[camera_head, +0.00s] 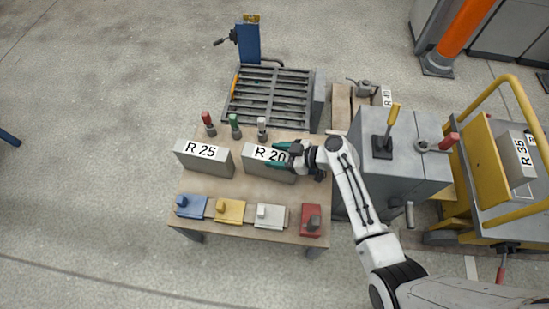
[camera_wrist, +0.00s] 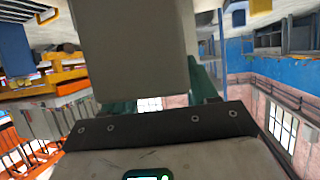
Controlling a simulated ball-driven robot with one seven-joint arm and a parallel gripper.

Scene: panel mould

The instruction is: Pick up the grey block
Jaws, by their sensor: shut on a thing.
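A grey block labelled R 20 (camera_head: 262,168) is at the right of the wooden table, and my gripper (camera_head: 286,156) is shut on it from the right side. The teal fingers lie over its upper edge and part of the label. In the wrist view the grey block (camera_wrist: 135,45) fills the upper middle, between the teal fingers. I cannot tell whether its base touches the table. A second grey block, labelled R 25 (camera_head: 203,158), stands to its left, apart from my gripper.
Red (camera_head: 208,124), green (camera_head: 235,126) and white (camera_head: 262,129) handled tools stand behind the blocks. Blue (camera_head: 191,206), yellow (camera_head: 230,211), white (camera_head: 271,216) and red (camera_head: 311,220) pieces line the table's front edge. A grey machine (camera_head: 410,165) and yellow-railed cart (camera_head: 490,165) stand right.

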